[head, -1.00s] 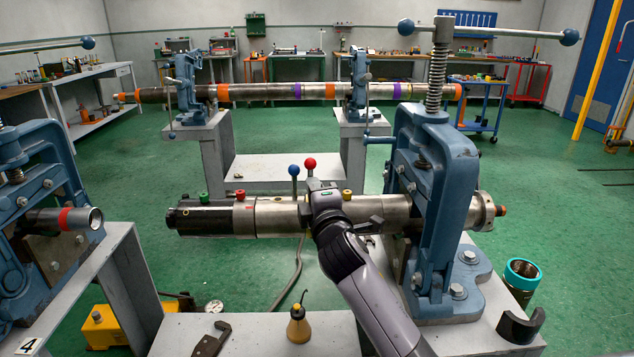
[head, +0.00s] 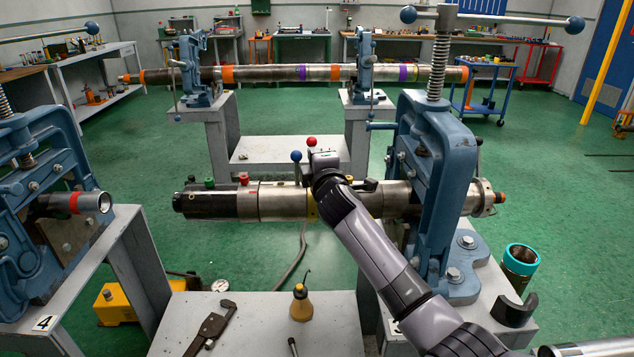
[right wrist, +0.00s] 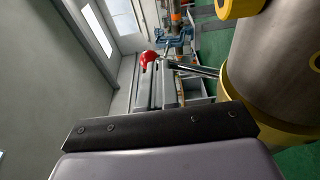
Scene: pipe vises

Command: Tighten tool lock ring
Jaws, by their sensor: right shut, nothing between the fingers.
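The tool is a long metal cylinder (head: 285,200) lying level, clamped in the blue vise (head: 443,170) at right. A yellow ring (head: 312,208) around its middle is partly hidden by my arm; which band is the lock ring I cannot tell. The yellow ring (right wrist: 240,108) shows large at the right of the right wrist view. My left gripper is not in view.
A pipe wrench (head: 210,330) and a yellow bottle (head: 300,303) are on the grey bench (head: 262,335) in front. A teal-rimmed cup (head: 521,258) stands at right. Another vise (head: 45,185) holds a pipe at left. Green floor is open beyond.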

